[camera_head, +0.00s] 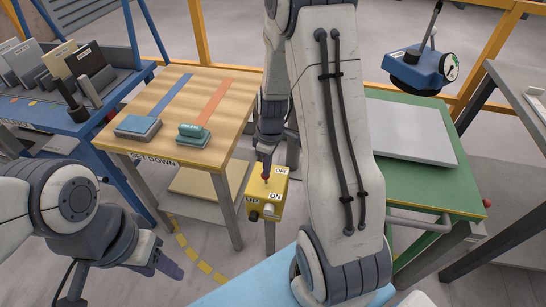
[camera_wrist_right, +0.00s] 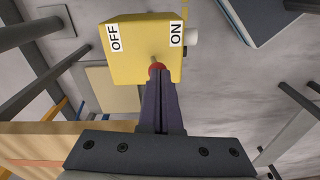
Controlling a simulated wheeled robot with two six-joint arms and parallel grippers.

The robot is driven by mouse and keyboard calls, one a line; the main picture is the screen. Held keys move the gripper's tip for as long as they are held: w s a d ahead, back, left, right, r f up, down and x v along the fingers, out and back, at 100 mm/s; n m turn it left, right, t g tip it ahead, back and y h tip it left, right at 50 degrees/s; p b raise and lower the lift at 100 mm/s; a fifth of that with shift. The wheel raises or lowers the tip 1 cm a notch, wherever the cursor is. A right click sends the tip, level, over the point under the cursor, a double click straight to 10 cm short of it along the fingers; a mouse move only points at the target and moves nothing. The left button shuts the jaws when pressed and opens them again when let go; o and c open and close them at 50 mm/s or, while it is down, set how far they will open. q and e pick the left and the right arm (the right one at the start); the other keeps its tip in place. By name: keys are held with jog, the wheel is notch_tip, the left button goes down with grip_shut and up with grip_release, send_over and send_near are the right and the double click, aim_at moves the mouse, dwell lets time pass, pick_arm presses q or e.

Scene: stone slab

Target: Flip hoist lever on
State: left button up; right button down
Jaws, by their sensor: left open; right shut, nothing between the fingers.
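A yellow hoist box (camera_head: 262,192) with OFF, ON and UP labels stands on a post at the centre of the head view. The yellow box (camera_wrist_right: 120,40) fills the upper middle of the right wrist view, OFF on the left and ON on the right. Its small lever (camera_wrist_right: 157,66) has a red knob. The knob is at the tips of my shut right gripper (camera_wrist_right: 160,76); I cannot tell if they touch. The right gripper (camera_head: 267,158) is above the box in the head view. My left gripper (camera_head: 160,262) is open and empty at lower left.
A blue rack (camera_head: 40,112) holds upright samples.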

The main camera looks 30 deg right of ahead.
jog(key=shift+s+a+f, duration=0.15)
jog(key=shift+s+a, duration=0.25)
jog(key=shift+a, duration=0.05)
jog(key=shift+r+p, duration=0.6)
jog(key=shift+r, duration=0.25)
jog(key=r+p, duration=0.1)
jog(key=d+r+p, duration=0.1)
jog(key=r, duration=0.1)
jog(key=r+p, duration=0.1)
jog(key=p, duration=0.1)
jog(key=shift+w+d+r, duration=0.2)
jog(key=shift+w+d, duration=0.2)
jog(key=s+a+r, duration=0.3)
jog(key=s+r, duration=0.1)
jog(key=r, duration=0.3)
jog(key=shift+s+a+r+b, duration=0.15)
jog(key=shift+s+a+b, duration=0.1)
jog(key=shift+s+b, duration=0.1)
